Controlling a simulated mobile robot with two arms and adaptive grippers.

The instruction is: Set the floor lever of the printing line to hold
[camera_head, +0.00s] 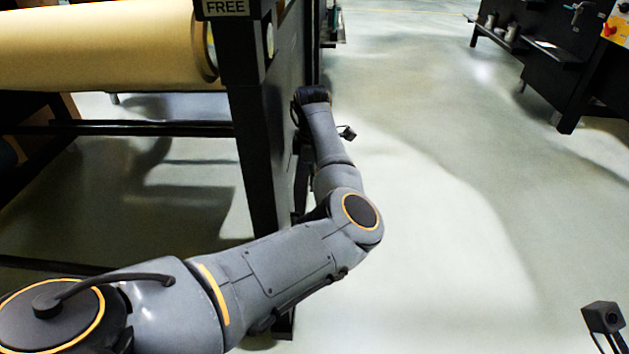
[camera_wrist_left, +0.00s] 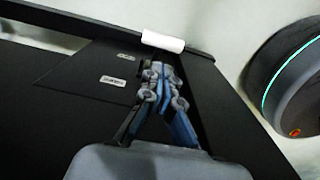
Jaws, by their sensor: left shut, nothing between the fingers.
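A white cylindrical grip (camera_wrist_left: 163,41), likely the lever's handle, lies across the top of a black panel (camera_wrist_left: 75,80) in the left wrist view. Two small labels (camera_wrist_left: 113,81) are on the panel, too small to read. My left gripper (camera_wrist_left: 160,72) is shut and empty, its fingertips just below the white grip in the picture. I cannot tell whether they touch it. In the head view my left arm reaches along the black machine frame (camera_head: 265,130), and its fingers are hidden. My right gripper is not in view.
A large kraft paper roll (camera_head: 100,45) sits in the frame at left, near a sign reading FREE (camera_head: 225,7). A dark bench (camera_head: 550,65) stands at the upper right. The pale floor (camera_head: 450,200) between them is clear.

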